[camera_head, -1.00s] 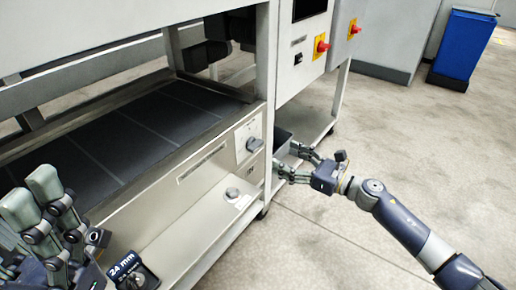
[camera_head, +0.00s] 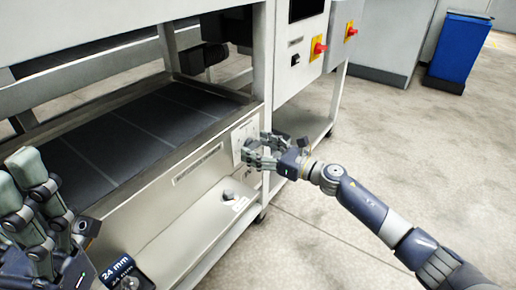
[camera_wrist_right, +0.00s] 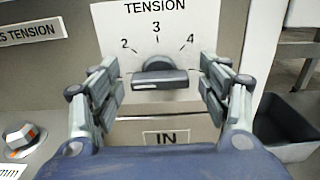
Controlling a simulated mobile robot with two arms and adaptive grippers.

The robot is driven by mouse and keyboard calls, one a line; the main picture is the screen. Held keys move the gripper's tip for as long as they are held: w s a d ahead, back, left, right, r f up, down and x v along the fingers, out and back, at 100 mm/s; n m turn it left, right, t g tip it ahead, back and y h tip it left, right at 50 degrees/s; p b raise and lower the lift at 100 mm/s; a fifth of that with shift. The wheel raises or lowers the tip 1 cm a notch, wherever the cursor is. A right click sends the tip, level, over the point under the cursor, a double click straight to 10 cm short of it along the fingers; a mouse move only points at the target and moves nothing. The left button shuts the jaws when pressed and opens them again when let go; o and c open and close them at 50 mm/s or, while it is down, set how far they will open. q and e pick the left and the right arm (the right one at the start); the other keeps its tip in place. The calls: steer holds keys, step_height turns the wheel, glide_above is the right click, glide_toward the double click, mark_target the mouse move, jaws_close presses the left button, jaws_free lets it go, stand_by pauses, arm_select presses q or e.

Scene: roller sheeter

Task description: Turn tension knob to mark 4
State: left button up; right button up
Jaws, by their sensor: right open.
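The tension knob (camera_wrist_right: 158,76) is a dark knob with a flat grip bar, on a white plate marked TENSION (camera_wrist_right: 156,15) with marks 2, 3 and 4. Its grip bar lies roughly level in the right wrist view; which mark it points to I cannot tell surely. My right gripper (camera_wrist_right: 160,90) is open, with its fingers on either side of the knob and apart from it. In the head view my right gripper (camera_head: 262,152) is at the panel's right end and covers most of the knob. My left gripper (camera_head: 35,200) is at the lower left, with its fingers spread open.
A second knob (camera_head: 229,195) sits lower on the machine front; it also shows in the wrist view (camera_wrist_right: 22,137). A 24 mm block (camera_head: 125,275) is near my left gripper. Red switches (camera_head: 319,48) are on the cabinet. A dark bin (camera_wrist_right: 288,128) stands right of the panel.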

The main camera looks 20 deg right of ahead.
steer(key=c, duration=1.1)
steer(key=shift+o, duration=0.2)
